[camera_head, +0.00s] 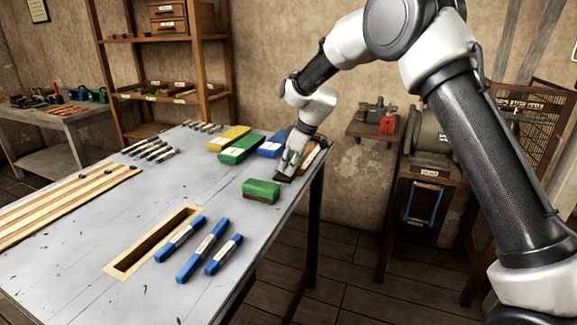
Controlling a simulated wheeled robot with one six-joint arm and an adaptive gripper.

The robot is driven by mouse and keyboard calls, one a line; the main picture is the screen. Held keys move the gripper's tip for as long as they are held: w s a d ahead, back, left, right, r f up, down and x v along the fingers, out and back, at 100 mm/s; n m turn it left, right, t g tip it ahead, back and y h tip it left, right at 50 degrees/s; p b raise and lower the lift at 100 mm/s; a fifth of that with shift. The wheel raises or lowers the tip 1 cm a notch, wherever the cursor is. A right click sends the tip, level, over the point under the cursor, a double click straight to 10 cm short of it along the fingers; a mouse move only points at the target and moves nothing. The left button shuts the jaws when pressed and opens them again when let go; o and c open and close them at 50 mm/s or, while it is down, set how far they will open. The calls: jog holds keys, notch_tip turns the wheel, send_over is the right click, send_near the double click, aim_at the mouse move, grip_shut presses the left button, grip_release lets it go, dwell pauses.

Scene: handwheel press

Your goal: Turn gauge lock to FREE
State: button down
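My gripper (289,163) points down at the back right corner of the table, over a brown wooden piece (313,161). The gripper is small and partly turned away here, so whether its fingers are open or shut, or touch the piece, cannot be told. I cannot make out a gauge lock or a FREE marking. The gripper and wrist hide part of the wooden piece.
The grey table (90,255) holds a green-topped block (261,191), yellow (228,138), green (240,149) and blue (272,145) boxes, several blue bars (202,251), and a wood-framed slot (118,268). A red-marked device (386,122) sits on a wall shelf.

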jog(key=shift+m, duration=0.3)
jog(key=m, duration=0.2)
jog(key=m+t, duration=0.1)
jog(key=shift+s+a+m+h, duration=0.15)
jog(key=shift+s+m+h, duration=0.15)
jog(key=shift+h, duration=0.1)
jog(key=m, duration=0.2)
jog(key=m+t+h, duration=0.1)
jog(key=m, duration=0.1)
jog(key=shift+s+a+m, duration=0.1)
jog(key=shift+a+m, duration=0.1)
jog(key=shift+m, duration=0.1)
jog(key=m, duration=0.1)
jog(key=m+h, duration=0.1)
jog(key=m, duration=0.1)
jog(key=m+t+h, duration=0.1)
jog(key=shift+a, duration=0.25)
jog(key=m, duration=0.1)
jog(key=m+h, duration=0.1)
jog(key=m, duration=0.3)
jog(key=shift+a+h, duration=0.25)
jog(key=shift+h, duration=0.15)
jog(key=c, duration=1.5)
grip_release()
